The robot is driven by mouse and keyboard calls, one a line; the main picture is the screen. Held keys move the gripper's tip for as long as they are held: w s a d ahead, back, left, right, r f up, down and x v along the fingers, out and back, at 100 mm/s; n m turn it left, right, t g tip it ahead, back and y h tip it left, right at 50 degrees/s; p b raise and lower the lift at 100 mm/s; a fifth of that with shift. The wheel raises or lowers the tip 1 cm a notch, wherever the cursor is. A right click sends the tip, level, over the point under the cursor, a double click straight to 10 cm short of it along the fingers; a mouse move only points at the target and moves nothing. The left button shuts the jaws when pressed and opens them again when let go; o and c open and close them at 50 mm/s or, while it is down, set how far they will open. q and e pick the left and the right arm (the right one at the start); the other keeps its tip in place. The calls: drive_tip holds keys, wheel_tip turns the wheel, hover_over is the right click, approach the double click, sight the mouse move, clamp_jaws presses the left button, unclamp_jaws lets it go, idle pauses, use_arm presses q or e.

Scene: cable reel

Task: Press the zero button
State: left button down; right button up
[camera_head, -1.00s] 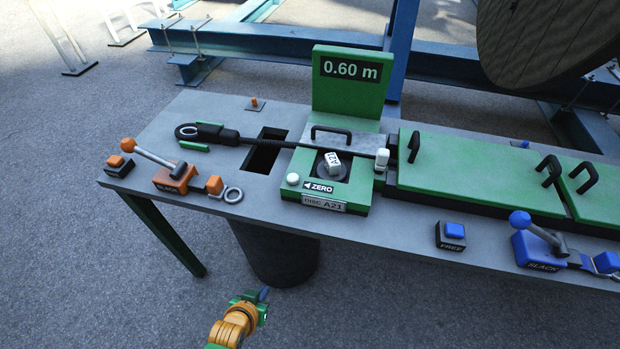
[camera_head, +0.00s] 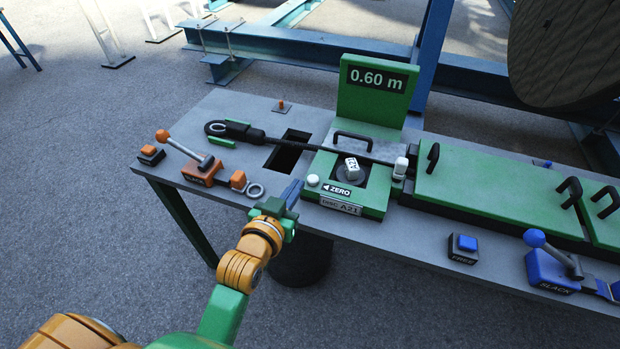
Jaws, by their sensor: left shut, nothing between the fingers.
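The white round zero button (camera_head: 312,180) sits at the front left corner of the green measuring unit (camera_head: 372,204), beside the label "ZERO" with an arrow pointing at it. The unit's display (camera_head: 378,79) reads 0.60 m. My left gripper (camera_head: 293,191) is shut and empty. In the picture its tip lies just left of the button and a little below it, apart from it; how high it is above the table is hard to tell. My right gripper is not in view.
A black cable (camera_head: 325,148) runs across the unit. Blue controls (camera_head: 464,246) stand at the right.

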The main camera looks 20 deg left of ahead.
use_arm(q)
hover_over(311, 183)
drive_tip(key=shift+s+f, duration=0.25)
drive_tip(key=shift+f, duration=0.9)
wheel_tip(311, 183, down, 3)
drive_tip(key=shift+s+b, duration=0.15)
drive_tip(key=shift+b, duration=0.3)
drive_tip(key=shift+s+f, duration=0.1)
drive_tip(key=shift+f, duration=0.35)
drive_tip(key=shift+f, duration=0.1)
wheel_tip(311, 183, down, 2)
drive_tip(key=shift+b, duration=0.75)
drive_tip(key=shift+s, duration=0.3)
